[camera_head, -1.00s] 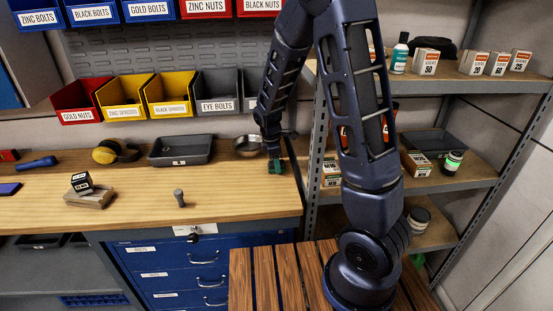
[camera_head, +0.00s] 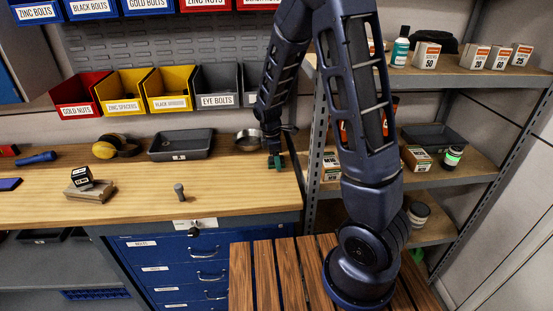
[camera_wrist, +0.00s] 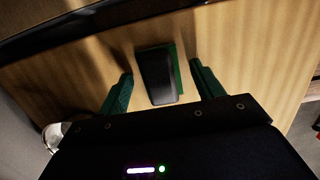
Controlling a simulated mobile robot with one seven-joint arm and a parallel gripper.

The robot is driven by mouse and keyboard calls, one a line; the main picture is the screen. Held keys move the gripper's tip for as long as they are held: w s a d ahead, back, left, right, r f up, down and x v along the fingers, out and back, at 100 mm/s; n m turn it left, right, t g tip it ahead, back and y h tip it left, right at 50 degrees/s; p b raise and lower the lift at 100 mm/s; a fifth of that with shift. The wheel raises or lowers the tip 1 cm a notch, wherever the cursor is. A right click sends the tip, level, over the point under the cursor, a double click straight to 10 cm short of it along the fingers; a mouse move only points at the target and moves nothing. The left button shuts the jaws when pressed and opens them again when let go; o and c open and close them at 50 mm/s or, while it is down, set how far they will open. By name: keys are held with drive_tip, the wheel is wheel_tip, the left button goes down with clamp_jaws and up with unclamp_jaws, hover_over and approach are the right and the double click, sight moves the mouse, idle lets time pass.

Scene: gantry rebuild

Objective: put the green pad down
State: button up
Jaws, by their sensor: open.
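The green pad (camera_wrist: 157,77) lies on the wooden bench top in the wrist view. It shows as a dark block with a green edge along its right and far sides. My gripper (camera_wrist: 161,72) is open, its two green fingers on either side of the pad with a gap to each. In the head view my gripper (camera_head: 275,161) is low over the right end of the bench (camera_head: 240,190). There I cannot tell the pad from the green fingers.
A round metal bowl (camera_head: 247,141) stands left of my gripper, with a grey tray (camera_head: 181,146) beyond it. A grey bolt-like piece (camera_head: 180,191) stands nearer the front edge. The shelf unit (camera_head: 313,190) rises close on the right. The bench front is mostly clear.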

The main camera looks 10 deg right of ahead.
sight(272, 158)
wheel_tip(272, 158, up, 12)
drive_tip(key=a, duration=0.1)
drive_tip(key=shift+a, duration=0.4)
drive_tip(key=s+a+r+n+y, duration=0.2)
drive_tip(key=s+r, duration=1.2)
drive_tip(key=s, duration=0.1)
drive_tip(key=s+d+r+m+y, duration=0.35)
drive_tip(key=s+d, duration=0.35)
drive_tip(key=s, duration=0.3)
drive_tip(key=w+d+f+m+t+h, duration=0.1)
drive_tip(key=d+m+t+h, duration=0.1)
drive_tip(key=d+m, duration=0.5)
drive_tip(key=w+d+f+m+t+h, duration=0.1)
drive_tip(key=w+d+m+t, duration=0.1)
drive_tip(key=d+m, duration=0.5)
drive_tip(key=shift+d+f+m+t+h, duration=0.15)
drive_tip(key=shift+f+m+t+h, duration=0.2)
drive_tip(key=shift+m, duration=0.9)
